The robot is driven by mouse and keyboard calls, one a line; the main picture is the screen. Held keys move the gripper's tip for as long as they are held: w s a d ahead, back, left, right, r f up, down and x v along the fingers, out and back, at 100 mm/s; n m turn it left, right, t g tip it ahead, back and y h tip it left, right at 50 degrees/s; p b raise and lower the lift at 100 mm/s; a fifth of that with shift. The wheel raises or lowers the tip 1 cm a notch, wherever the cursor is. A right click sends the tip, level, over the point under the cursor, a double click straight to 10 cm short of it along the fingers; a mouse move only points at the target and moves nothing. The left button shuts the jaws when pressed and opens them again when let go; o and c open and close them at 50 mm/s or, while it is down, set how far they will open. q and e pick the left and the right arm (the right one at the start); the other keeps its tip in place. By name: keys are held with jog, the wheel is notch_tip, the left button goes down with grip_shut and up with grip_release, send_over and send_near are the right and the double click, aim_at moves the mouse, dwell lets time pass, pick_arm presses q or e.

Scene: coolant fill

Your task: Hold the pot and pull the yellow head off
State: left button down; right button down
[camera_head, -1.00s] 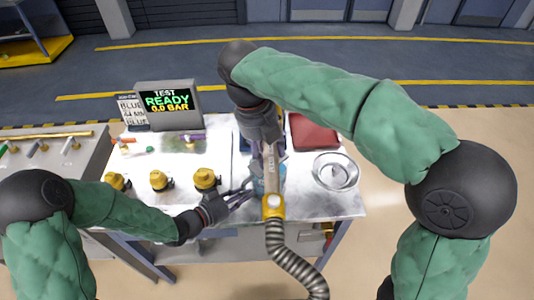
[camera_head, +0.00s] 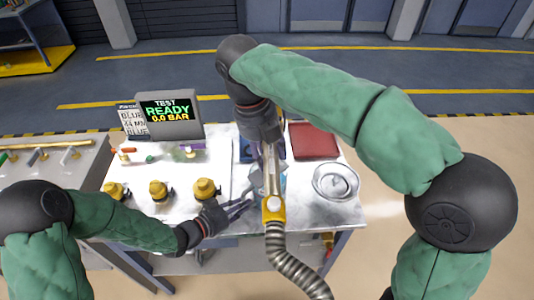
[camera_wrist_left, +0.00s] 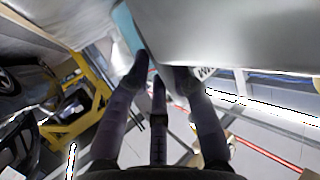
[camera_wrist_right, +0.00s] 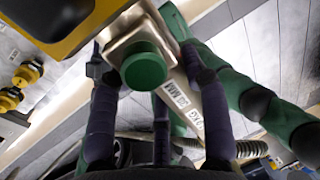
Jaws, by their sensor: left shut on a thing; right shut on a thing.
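The yellow head (camera_head: 273,208) sits at the lower end of a long grey body, with a ribbed hose (camera_head: 292,262) running from it. My right gripper (camera_head: 268,145) is shut on the grey body from above. In the right wrist view the grey body (camera_wrist_right: 182,92) with printed lettering lies between the fingers, beside a green round cap (camera_wrist_right: 143,68) and a yellow block (camera_wrist_right: 75,28).
Several yellow fittings (camera_head: 205,189) stand on the bench's left part. A screen (camera_head: 168,108) reads "TEST READY 0.0 BAR". A round metal dish (camera_head: 336,181) and a dark red mat (camera_head: 314,141) lie to the right. A side bench (camera_head: 45,175) stands at the left.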

jog(key=shift+r, duration=1.3)
pick_arm(q)
jog(key=c, duration=1)
grip_release()
jog(key=shift+a, duration=0.1)
jog(key=v, duration=1.2)
